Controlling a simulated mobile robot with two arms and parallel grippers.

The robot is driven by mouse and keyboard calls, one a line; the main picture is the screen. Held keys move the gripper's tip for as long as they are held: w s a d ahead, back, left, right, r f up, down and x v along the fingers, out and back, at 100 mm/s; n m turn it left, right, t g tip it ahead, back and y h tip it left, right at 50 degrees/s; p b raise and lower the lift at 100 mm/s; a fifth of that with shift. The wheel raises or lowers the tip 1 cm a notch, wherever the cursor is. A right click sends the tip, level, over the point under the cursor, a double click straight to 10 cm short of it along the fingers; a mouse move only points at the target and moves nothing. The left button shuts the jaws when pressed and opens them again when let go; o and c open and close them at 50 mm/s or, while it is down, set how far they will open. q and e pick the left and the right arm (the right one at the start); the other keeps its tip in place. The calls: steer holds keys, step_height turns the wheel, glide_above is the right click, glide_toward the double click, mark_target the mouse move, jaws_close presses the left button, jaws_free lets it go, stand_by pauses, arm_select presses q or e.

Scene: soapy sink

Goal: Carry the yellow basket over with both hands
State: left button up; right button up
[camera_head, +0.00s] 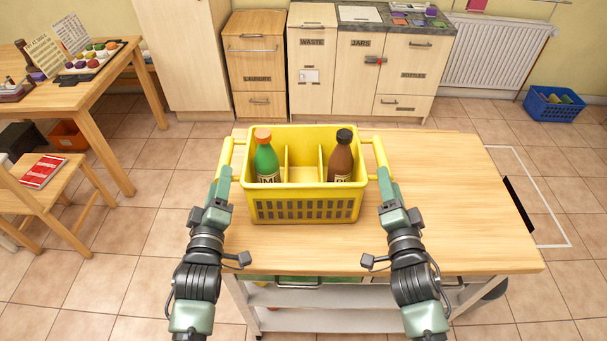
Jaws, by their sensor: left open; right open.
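The yellow basket (305,207) stands on the wooden top of a cart, with dividers inside. A green bottle with an orange cap (266,160) stands in its left part and a brown bottle with a black cap (341,160) in its right part. A yellow handle sticks out on each side. My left gripper (223,176) is at the left handle with its jaws open. My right gripper (385,176) is at the right handle, also open. The fingertips are small here, and I cannot tell whether they touch the handles.
The cart top (450,215) is bare to the right of the basket. A wooden table (105,85) and a chair with a red book (43,172) stand at the left. Cabinets (310,75) line the back wall. A blue basket (553,104) sits on the floor at the back right.

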mark_target(225, 160)
arm_select(q)
steer(key=shift+w+a, duration=0.1)
steer(key=shift+w, duration=3.95)
arm_select(e)
steer(key=shift+w, duration=4.05)
arm_select(q)
jaws_close()
arm_select(e)
jaws_close()
arm_select(q)
steer(key=shift+s+f, duration=0.1)
steer(key=shift+f, duration=0.05)
arm_select(e)
steer(key=shift+s+f, duration=0.1)
